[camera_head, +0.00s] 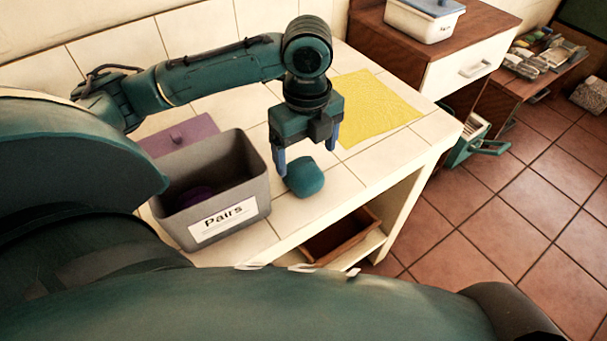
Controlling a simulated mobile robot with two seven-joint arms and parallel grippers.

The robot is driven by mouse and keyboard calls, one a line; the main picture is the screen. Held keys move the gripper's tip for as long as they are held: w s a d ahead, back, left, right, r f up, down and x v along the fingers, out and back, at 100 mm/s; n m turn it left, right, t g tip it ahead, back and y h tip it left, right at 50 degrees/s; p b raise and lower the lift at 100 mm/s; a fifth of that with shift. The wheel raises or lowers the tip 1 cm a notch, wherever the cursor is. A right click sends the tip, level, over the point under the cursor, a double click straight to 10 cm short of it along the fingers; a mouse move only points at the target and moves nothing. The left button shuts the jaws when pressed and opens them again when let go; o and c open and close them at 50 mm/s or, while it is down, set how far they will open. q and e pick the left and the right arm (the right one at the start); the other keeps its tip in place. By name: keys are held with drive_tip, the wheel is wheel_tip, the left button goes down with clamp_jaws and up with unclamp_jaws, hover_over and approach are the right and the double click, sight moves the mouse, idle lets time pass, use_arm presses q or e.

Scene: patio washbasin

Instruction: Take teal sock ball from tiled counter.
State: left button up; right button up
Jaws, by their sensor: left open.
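The teal sock ball (306,177) sits on the white tiled counter (352,187), just right of a grey bin. My left gripper (307,162) points down over the sock ball. Its blue fingers are open, one at the ball's left side and the other behind its upper right. I cannot tell whether either finger touches the ball. My right gripper does not show.
The grey bin (256,196) labelled "Pairs" stands close on the left with a purple item (196,196) inside. A purple board (179,136) lies behind it. A yellow cloth (376,105) lies at the back right. Bare tiles lie right of the ball.

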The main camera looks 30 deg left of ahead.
sight(303, 168)
use_arm(q)
drive_tip(key=f, duration=0.6)
drive_tip(key=shift+a+f, duration=0.3)
drive_tip(key=c, duration=1.1)
